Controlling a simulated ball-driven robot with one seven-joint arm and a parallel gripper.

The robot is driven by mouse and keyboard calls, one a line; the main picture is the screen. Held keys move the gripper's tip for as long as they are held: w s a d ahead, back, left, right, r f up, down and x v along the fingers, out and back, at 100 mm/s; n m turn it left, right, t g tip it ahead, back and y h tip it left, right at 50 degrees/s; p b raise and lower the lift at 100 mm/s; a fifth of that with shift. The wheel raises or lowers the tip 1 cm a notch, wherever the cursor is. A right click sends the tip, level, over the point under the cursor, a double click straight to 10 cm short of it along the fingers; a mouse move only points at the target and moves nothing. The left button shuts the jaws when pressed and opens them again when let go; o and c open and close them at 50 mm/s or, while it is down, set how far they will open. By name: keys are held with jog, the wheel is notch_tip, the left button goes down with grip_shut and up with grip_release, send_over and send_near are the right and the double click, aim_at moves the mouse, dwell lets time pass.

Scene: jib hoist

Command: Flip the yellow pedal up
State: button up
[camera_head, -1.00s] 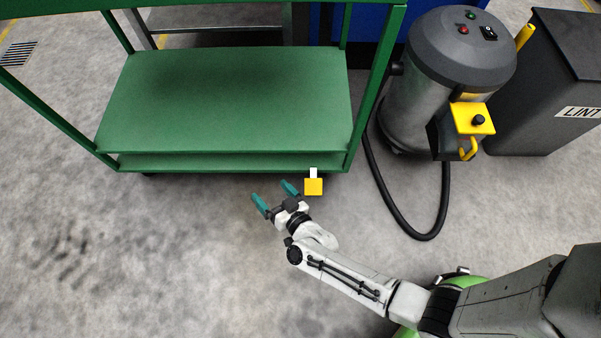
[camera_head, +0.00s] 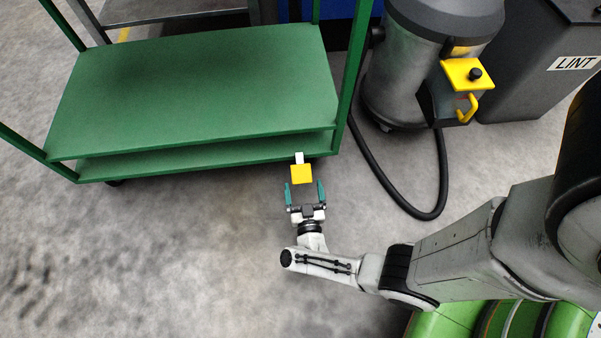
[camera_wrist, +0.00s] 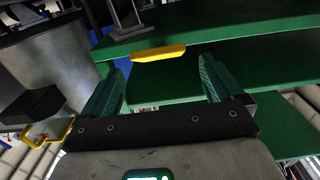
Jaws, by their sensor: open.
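The yellow pedal (camera_head: 301,174) is a small square plate on a short white stem at the lower front edge of the green cart (camera_head: 190,90), near its right corner. In the wrist view the pedal (camera_wrist: 158,52) shows as a thin yellow bar ahead of my gripper, between the lines of the two fingers. My gripper (camera_head: 304,192) points toward the cart with its teal fingers spread, one on each side of the pedal in the head view. The gripper (camera_wrist: 160,88) is open and empty in the wrist view. I cannot tell whether a finger touches the pedal.
A grey vacuum (camera_head: 410,75) with a yellow bracket (camera_head: 467,74) stands right of the cart, its black hose (camera_head: 400,205) looping on the floor. A dark bin labelled LINT (camera_head: 540,65) is beside it. Floor left of my arm is clear.

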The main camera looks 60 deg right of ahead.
aim_at(302, 174)
jog(key=b+x, duration=0.1)
jog(key=x, duration=0.5)
jog(key=shift+s, duration=0.1)
jog(key=c, duration=1.4)
